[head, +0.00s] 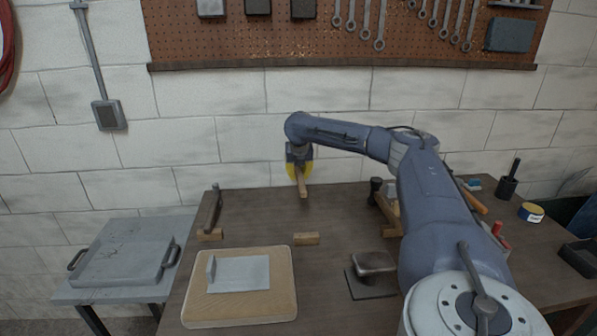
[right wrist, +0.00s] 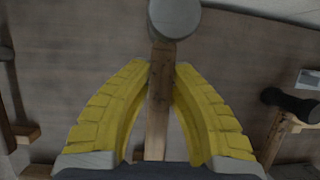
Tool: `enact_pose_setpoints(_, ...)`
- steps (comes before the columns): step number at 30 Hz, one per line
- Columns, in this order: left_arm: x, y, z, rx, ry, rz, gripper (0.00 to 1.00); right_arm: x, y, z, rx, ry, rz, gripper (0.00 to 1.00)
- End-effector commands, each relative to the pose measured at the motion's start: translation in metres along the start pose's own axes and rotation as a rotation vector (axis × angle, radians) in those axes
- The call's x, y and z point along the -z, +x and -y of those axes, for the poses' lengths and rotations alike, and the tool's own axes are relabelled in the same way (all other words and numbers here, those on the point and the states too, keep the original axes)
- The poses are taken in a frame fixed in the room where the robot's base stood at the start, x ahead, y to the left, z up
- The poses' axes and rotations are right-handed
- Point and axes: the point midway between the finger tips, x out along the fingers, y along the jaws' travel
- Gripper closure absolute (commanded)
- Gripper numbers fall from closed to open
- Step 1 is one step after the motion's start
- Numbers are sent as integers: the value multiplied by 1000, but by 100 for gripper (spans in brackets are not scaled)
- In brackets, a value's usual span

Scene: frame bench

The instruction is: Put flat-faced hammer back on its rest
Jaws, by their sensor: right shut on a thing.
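My right gripper (head: 299,166) has yellow fingers and is shut on the wooden handle of the flat-faced hammer (head: 302,186) toward the back of the bench. In the right wrist view, the yellow fingers (right wrist: 160,75) close on both sides of the handle. The hammer's round grey head (right wrist: 175,17) is at the top of that view; in the head view it is hidden behind the gripper. A small wooden rest block (head: 306,239) sits on the bench in front of the held hammer, with nothing on it. My left gripper is not in view.
Another hammer (head: 211,208) lies on a block at the left. A dark-headed hammer (head: 376,185) rests at the right; it also shows in the right wrist view (right wrist: 290,103). A board with a metal plate (head: 285,305) and a metal block (head: 374,264) are in front.

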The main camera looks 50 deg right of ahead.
Motion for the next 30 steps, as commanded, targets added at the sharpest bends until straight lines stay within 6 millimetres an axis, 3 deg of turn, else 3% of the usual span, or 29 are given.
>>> enact_pose_setpoints(15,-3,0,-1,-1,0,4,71,17,42,-1,0,0,0,100)
enact_pose_setpoints(30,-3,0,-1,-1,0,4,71,21,52,-2,-2,1,2,100)
